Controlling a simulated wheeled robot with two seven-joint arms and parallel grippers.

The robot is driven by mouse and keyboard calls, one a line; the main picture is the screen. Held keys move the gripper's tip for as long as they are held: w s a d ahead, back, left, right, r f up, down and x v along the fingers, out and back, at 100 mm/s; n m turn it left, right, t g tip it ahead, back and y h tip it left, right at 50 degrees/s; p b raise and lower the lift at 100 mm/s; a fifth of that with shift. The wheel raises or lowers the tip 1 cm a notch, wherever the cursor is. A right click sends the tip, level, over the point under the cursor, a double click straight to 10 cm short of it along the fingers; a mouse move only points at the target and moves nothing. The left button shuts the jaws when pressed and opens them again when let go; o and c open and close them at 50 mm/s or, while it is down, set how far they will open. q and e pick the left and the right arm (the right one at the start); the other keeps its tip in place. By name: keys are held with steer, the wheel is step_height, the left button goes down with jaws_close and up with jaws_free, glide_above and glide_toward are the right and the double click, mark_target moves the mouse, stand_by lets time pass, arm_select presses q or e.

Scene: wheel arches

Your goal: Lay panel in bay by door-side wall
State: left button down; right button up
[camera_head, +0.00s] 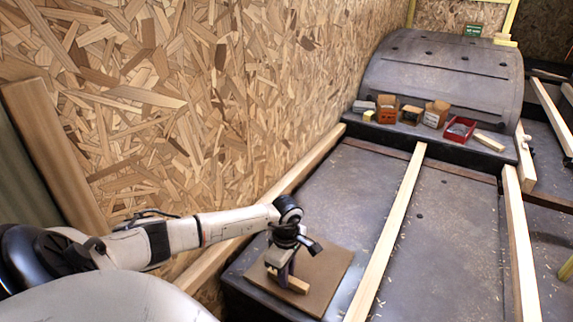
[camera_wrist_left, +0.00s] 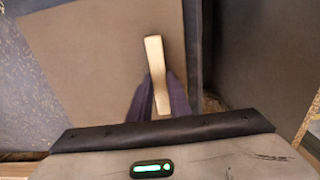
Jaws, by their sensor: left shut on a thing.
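The panel (camera_head: 328,267) is a flat brown square board with a pale wooden grip block (camera_head: 292,284) on top. My left gripper (camera_head: 284,274) points down and is shut on the block. The panel is over the near end of the bay (camera_head: 352,188), between the batten along the chipboard wall (camera_head: 318,157) and the middle batten (camera_head: 400,208). It looks about level; I cannot tell whether it touches the floor. In the left wrist view the panel (camera_wrist_left: 105,55) fills the middle, with the block (camera_wrist_left: 156,65) between the dark fingers. My right gripper is not in view.
The chipboard wall (camera_head: 220,90) rises at the left. A grey wheel arch (camera_head: 445,75) stands at the far end, with small boxes (camera_head: 436,114) and a red tray (camera_head: 460,130) on its ledge. Another batten (camera_head: 518,235) runs at the right. The bay beyond the panel is clear.

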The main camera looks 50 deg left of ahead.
arm_select(q)
steer(key=shift+w, duration=0.1)
steer(key=c, duration=1.6)
jaws_free()
steer(key=shift+r, duration=0.1)
steer(key=shift+o, duration=0.2)
step_height(320, 180, up, 10)
steer(key=p, duration=0.3)
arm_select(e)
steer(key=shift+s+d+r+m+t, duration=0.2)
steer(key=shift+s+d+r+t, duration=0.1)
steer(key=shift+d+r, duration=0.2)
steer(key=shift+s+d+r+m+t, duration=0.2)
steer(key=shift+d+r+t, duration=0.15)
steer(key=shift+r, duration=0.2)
arm_select(q)
steer(key=shift+r, duration=0.1)
